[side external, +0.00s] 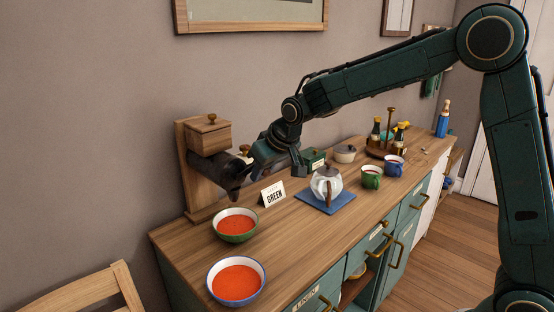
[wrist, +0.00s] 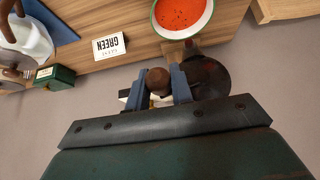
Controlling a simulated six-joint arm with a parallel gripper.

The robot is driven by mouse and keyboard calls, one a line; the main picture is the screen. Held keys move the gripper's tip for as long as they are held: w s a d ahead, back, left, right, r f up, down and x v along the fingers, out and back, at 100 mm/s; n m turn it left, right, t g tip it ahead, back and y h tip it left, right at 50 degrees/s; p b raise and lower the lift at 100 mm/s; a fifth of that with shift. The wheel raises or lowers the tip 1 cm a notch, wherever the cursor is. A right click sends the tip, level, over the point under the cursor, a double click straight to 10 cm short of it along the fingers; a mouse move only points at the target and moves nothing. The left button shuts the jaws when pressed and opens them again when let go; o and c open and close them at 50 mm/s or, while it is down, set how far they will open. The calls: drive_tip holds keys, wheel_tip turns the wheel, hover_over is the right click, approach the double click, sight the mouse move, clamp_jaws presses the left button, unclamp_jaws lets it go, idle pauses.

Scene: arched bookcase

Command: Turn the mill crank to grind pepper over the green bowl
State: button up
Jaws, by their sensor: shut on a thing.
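The wooden pepper mill (side external: 205,180) stands against the wall, with a box on top and a dark metal body. The green bowl (side external: 236,238), full of red soup, stands on the counter in front of it. In the wrist view the green bowl (wrist: 182,34) is at the top and a few dark specks show on its soup. My gripper (wrist: 160,86) is shut on the crank's round brown knob (wrist: 157,79), beside the dark mill body (wrist: 210,78). In the side view my gripper (side external: 248,160) hides part of the crank.
A card reading GREEN (side external: 272,194) stands right of the green bowl. A blue-rimmed bowl of red soup (side external: 236,293) is at the front. Mugs and bottles stand farther right.

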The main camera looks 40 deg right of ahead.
drive_tip(key=shift+w+a+r, duration=0.15)
drive_tip(key=shift+a+r, duration=0.4)
drive_tip(key=shift+r, duration=0.35)
drive_tip(key=shift+a+r, duration=0.75)
drive_tip(key=shift+a, duration=0.2)
drive_tip(key=shift+s+a+r, duration=0.1)
drive_tip(key=shift+s+a, duration=0.05)
drive_tip(key=shift+a, duration=0.45)
drive_tip(key=shift+s+a, duration=0.1)
drive_tip(key=shift+a, duration=0.6)
